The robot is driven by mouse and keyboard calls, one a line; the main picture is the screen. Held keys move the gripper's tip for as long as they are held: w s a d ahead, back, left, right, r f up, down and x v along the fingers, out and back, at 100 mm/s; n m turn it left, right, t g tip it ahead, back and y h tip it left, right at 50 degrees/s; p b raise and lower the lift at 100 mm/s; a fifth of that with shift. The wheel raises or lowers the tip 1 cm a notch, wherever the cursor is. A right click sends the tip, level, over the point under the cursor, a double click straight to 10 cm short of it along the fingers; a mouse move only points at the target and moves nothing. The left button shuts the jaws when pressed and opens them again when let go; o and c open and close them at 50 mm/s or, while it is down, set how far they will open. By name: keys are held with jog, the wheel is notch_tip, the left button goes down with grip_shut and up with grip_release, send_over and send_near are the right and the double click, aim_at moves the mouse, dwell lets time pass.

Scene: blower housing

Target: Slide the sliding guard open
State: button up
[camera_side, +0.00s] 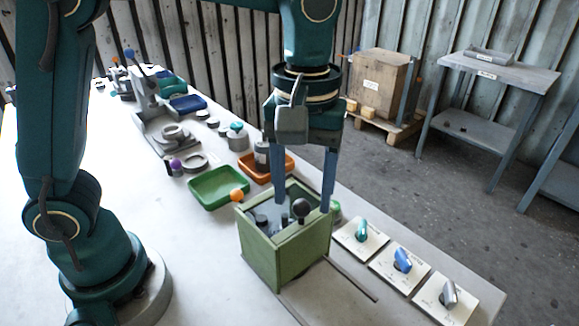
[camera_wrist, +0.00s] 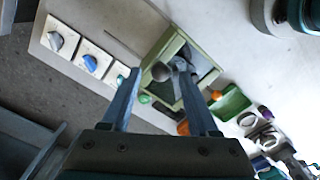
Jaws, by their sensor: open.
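The green blower housing (camera_side: 277,252) is an open-topped box on the bench, with dark parts inside. A dark ball knob (camera_side: 301,207) stands at its top right edge and looks like the handle of the sliding guard. The guard panel itself is hard to make out. Thin rails (camera_side: 352,279) run out from the housing to the right. My gripper (camera_side: 300,195) is open above the housing, fingers pointing down. In the wrist view the knob (camera_wrist: 160,71) appears between the fingertips (camera_wrist: 157,72); I cannot tell whether either finger touches it.
Three white plates with teal, blue and grey rotary knobs (camera_side: 402,262) lie to the right of the housing. A green tray (camera_side: 218,187) and an orange tray (camera_side: 268,170) stand behind it. An orange ball (camera_side: 237,195) is near its left corner. The bench front left is clear.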

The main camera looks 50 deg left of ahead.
aim_at(285, 225)
jog(key=shift+f, duration=1.45)
jog(key=shift+c, duration=0.3)
grip_shut()
